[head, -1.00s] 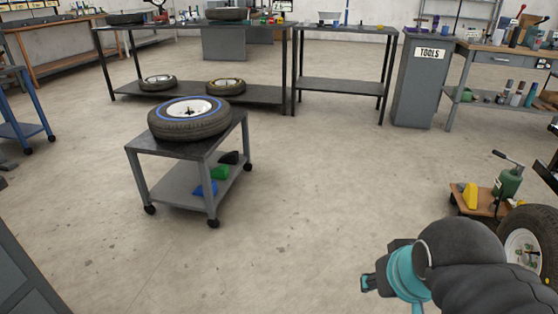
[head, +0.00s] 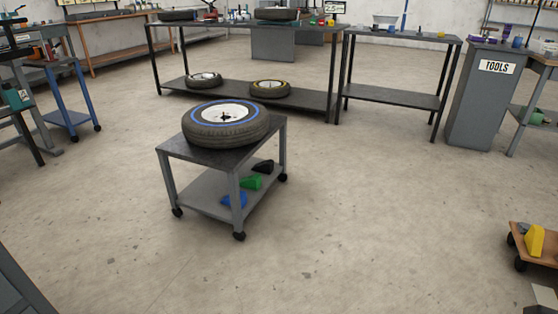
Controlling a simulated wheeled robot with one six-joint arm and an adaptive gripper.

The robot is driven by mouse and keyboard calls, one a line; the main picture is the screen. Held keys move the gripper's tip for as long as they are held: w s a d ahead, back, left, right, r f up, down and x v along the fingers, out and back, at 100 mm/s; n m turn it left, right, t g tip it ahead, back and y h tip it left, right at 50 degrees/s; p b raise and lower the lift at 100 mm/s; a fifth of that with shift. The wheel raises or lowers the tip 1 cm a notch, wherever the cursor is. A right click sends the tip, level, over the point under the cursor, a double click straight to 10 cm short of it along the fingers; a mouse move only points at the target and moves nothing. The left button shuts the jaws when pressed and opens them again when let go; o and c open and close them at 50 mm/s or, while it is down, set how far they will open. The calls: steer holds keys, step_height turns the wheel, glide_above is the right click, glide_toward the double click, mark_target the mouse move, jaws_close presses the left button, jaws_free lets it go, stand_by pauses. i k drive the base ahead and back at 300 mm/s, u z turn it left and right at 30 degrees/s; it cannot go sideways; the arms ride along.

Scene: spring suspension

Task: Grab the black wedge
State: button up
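The black wedge (head: 262,166) lies on the lower shelf of a small grey wheeled cart (head: 195,188), toward the cart's far right corner. A green wedge (head: 251,182) lies just in front of it, and a blue wedge (head: 234,200) lies nearer the front edge. The cart's right legs stand close to the wedges. My gripper is not in view in the head view.
A tire with a blue ring (head: 226,124) lies on the cart's top. Long dark tables (head: 310,101) stand behind, with a grey tools cabinet (head: 480,105) at right. A low wooden dolly with a yellow wedge (head: 536,240) is at lower right. Floor around the cart is clear.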

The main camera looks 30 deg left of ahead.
mark_target(267, 166)
steer(key=u, duration=0.1)
steer(key=i, duration=1.8)
steer(key=u, duration=0.95)
steer(key=i, duration=1.15)
steer(key=u, duration=1.6)
steer(key=i, duration=0.5)
steer(key=u, duration=0.35)
